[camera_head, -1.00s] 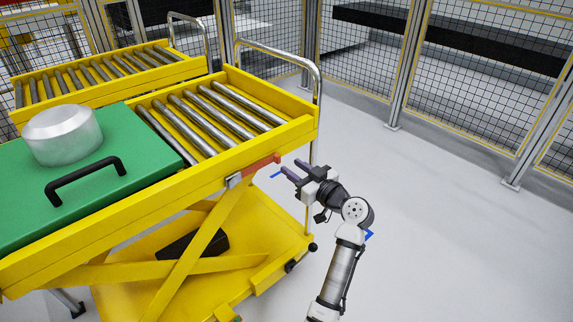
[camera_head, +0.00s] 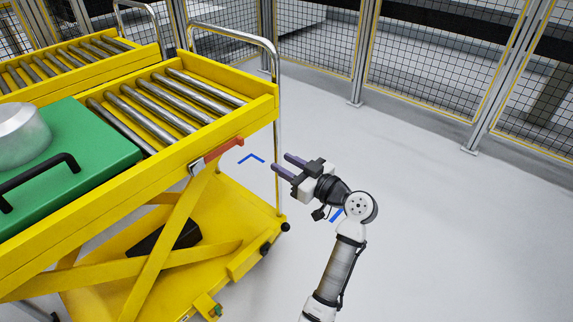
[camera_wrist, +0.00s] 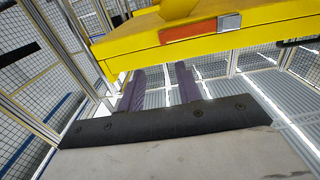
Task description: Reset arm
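My gripper (camera_head: 284,166) is held over the floor, to the right of the yellow roller cart. Its two dark fingers are apart with nothing between them. In the wrist view the fingers (camera_wrist: 160,88) also stand apart and empty. The red-orange handle (camera_head: 224,149) on the cart's side is to the left of the fingertips, not touching them. The silver stator housing (camera_head: 20,138) stands on the green plate (camera_head: 100,143), cut off by the left edge of the head view.
The yellow cart (camera_head: 120,192) with its rollers (camera_head: 165,100) fills the left side. A second roller cart (camera_head: 75,68) stands behind it. Mesh fencing (camera_head: 420,85) runs along the back. The floor (camera_head: 460,230) to the right is clear.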

